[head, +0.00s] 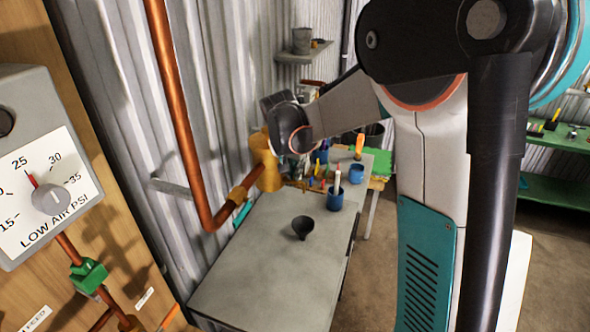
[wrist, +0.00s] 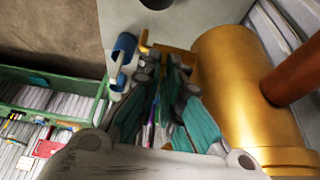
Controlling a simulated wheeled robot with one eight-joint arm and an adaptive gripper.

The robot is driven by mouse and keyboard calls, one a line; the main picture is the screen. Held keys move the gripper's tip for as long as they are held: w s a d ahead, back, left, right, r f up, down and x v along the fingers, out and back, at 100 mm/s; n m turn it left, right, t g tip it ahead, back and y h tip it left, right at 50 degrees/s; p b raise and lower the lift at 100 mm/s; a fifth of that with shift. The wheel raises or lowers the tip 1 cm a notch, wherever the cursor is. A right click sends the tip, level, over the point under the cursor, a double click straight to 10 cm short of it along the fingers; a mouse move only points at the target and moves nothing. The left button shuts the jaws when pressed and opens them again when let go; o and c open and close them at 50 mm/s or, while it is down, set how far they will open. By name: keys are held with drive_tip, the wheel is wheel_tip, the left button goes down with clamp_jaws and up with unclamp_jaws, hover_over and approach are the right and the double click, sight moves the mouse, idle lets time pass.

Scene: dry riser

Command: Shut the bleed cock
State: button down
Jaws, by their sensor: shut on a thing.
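The bleed cock appears as a brass fitting (head: 267,165) at the end of the copper pipe in the head view. In the wrist view its large brass body (wrist: 235,85) fills the right side. A thin brass lever (wrist: 146,41) with a bent end sticks out to the left of that body. My gripper (wrist: 163,66) has its fingers close together around the lever beside the body, with the bent end showing past them. The exact contact is hidden by the fingers. In the head view, my wrist covers the fingers.
A copper pipe (head: 175,100) runs down the corrugated wall. A grey gauge box (head: 45,165) and a green valve (head: 89,274) are at left. A grey bench (head: 265,275) below holds a dark funnel (head: 302,227) and a blue cup (head: 335,201). Green shelves (head: 555,140) stand at right.

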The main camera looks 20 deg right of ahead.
idle(0.3)
drive_tip(key=c, duration=1.8)
unclamp_jaws()
drive_tip(key=shift+o, duration=0.2)
